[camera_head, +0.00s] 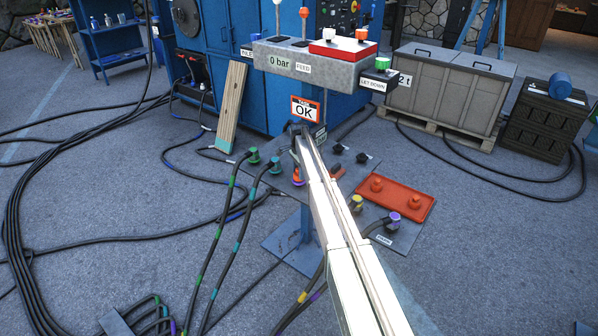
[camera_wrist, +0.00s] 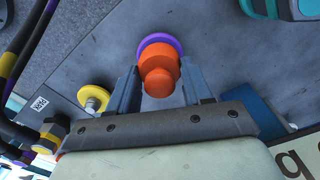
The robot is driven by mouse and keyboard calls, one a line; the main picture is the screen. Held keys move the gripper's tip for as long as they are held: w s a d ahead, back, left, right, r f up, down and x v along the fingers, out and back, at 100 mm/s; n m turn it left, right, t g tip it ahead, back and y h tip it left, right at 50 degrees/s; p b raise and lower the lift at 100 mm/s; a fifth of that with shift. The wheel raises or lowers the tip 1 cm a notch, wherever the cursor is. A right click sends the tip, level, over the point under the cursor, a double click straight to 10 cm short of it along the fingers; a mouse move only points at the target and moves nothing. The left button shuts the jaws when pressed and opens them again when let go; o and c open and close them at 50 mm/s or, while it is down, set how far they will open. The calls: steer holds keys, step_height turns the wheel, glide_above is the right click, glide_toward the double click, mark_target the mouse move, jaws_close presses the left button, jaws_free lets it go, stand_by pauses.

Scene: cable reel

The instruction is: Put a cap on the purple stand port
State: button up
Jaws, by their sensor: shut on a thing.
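My gripper (camera_wrist: 160,84) is shut on an orange cap (camera_wrist: 158,68), with one finger on each side of it. The purple ring of the stand port (camera_wrist: 160,44) shows directly behind the cap in the wrist view. The cap hides the port's middle, and I cannot tell whether it is fully seated or slightly apart. In the head view the orange of the cap (camera_head: 298,180) shows beside my gripper over the stand's grey plate (camera_head: 272,176). A red tray (camera_head: 412,206) with more orange caps (camera_head: 376,184) lies to the right.
A yellow-ringed port (camera_wrist: 94,98) is left of my gripper in the wrist view. Green plugs with cables (camera_head: 253,156) stand on the plate's left. A purple plug (camera_head: 393,217) and a yellow plug (camera_head: 356,202) are at the lower right. A grey control box (camera_head: 310,62) hangs behind.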

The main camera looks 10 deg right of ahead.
steer(key=shift+f, duration=0.25)
steer(key=o, duration=1.5)
steer(key=shift+c, duration=0.2)
steer(key=shift+r, duration=0.1)
step_height(320, 180, up, 14)
